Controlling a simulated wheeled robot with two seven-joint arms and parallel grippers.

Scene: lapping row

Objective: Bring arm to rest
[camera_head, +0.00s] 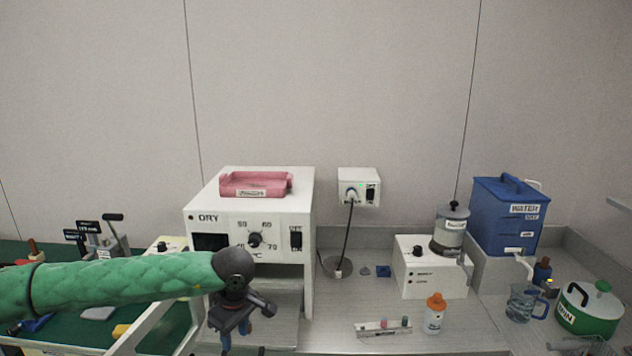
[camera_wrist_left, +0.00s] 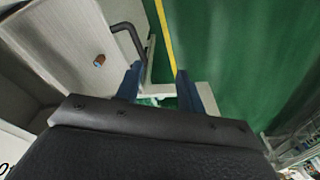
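My left arm (camera_head: 120,281) in its green sleeve reaches in from the left in the head view. Its dark wrist bends down in front of the white DRY oven. My left gripper (camera_head: 236,334) hangs below the wrist, pointing down, partly cut by the lower picture edge. In the left wrist view the two blue fingers of the left gripper (camera_wrist_left: 158,82) stand apart with nothing held between them. Beyond them are a pale panel edge and green surface. My right arm and gripper are not in either view.
The DRY oven (camera_head: 275,215) carries a pink tray (camera_head: 238,186). To the right stand a white control box (camera_head: 418,283), a blue WATER tank (camera_head: 505,215), an orange-capped bottle (camera_head: 434,317), a clear jug (camera_head: 520,303) and a green-white container (camera_head: 590,318). A green mat (camera_head: 75,338) lies left.

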